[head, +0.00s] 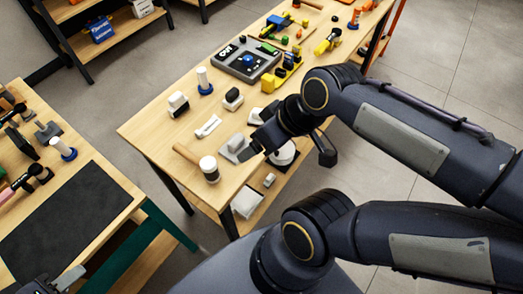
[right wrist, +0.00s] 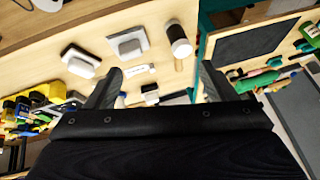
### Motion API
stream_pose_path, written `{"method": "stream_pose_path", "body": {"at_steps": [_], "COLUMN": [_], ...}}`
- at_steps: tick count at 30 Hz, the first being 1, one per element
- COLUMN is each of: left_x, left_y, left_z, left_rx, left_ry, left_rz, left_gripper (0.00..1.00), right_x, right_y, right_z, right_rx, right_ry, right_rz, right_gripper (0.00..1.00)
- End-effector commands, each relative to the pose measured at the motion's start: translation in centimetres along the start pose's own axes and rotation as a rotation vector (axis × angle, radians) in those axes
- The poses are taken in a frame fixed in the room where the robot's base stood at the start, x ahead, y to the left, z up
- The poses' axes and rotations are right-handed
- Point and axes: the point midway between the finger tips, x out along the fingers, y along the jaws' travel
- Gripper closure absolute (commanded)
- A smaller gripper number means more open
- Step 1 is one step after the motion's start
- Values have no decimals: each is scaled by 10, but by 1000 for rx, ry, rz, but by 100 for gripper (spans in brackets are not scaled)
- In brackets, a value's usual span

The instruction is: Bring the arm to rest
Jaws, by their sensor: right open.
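My right arm (head: 400,130) reaches in from the right of the head view, its hand by the near edge of the wooden table (head: 150,132). In the right wrist view my right gripper (right wrist: 161,70) has its two fingers wide apart, with nothing held between them. Table items show beyond the fingers. My left gripper (head: 66,278) shows only as a small grey part at the bottom left of the head view, by the dark mat. The rest of it is cut off, and its opening cannot be made out.
A white-headed mallet (head: 208,170), a grey block (head: 235,148) and a black-and-white block (head: 178,103) stand on the wooden table. A grey device (head: 248,62) sits farther back. A second table with a dark mat (head: 65,225) is at left. Grey floor lies between them.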

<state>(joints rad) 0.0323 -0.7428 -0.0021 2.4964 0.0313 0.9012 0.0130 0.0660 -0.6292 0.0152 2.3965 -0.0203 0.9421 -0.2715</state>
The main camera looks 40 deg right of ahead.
Motion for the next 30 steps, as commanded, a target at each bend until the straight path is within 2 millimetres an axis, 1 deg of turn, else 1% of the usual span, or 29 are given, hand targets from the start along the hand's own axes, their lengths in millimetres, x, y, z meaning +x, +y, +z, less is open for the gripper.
{"method": "stream_pose_path", "body": {"at_steps": [1, 3, 7, 30], "left_x": [0, 0, 0, 0], "left_y": [0, 0, 0, 0], "left_z": [0, 0, 0, 0], "left_rx": [0, 0, 0, 0], "left_ry": [0, 0, 0, 0], "left_rz": [0, 0, 0, 0], "left_gripper": [64, 64, 64, 64], "right_x": [1, 3, 5, 6], "right_y": [-6, -13, -18, -18], "right_z": [7, 14, 19, 19], "right_rx": [90, 196, 294, 303], "right_ry": [26, 47, 63, 62], "right_rz": [-15, -34, -51, -52], "right_gripper": [22, 22, 22, 22]}}
